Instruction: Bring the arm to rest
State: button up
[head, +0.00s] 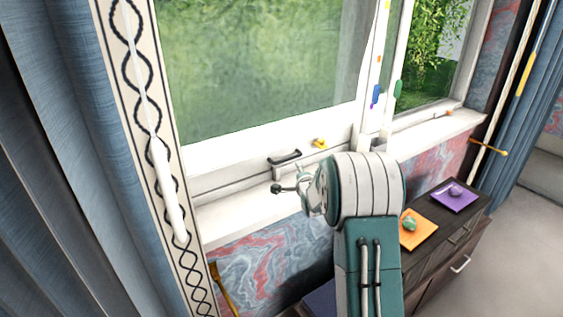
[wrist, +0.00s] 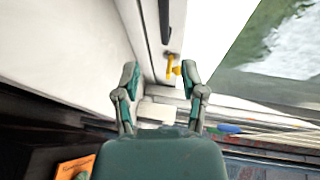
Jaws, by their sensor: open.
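My arm (head: 368,190), teal and white, reaches out in front of the window in the head view. Its upper part hides most of my gripper there. In the wrist view my gripper (wrist: 159,78) is open, its two teal fingers apart with nothing held between them. Beyond the fingertips are the pale window frame, a dark handle (wrist: 165,22) and a small yellow piece (wrist: 172,68). In the head view the dark handle (head: 285,157) and yellow piece (head: 319,143) sit on the lower window frame, just beyond the arm.
A dark cabinet (head: 462,232) stands right of my arm, bearing an orange square dish (head: 416,240) and a purple one (head: 464,205), each with a small object. A blue curtain (head: 60,130) hangs at left. Open floor (head: 510,250) lies at right.

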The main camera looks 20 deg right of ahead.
jog(key=s+a+r+n+g+y, duration=0.1)
jog(key=s+a+r+n+g, duration=0.1)
jog(key=s+a+r+n, duration=0.35)
jog(key=s+a+r+n+g, duration=0.25)
jog(key=s+a+r, duration=0.35)
jog(key=s, duration=0.4)
jog(key=s+a+n+g+y, duration=0.1)
jog(key=s+a+n, duration=0.3)
jog(key=s, duration=1)
jog(key=s+a+n+g+y, duration=0.1)
jog(key=s+a+n+g, duration=0.3)
jog(key=s, duration=1)
jog(key=a+f+n, duration=0.1)
jog(key=n, duration=0.2)
jog(key=shift+n, duration=0.3)
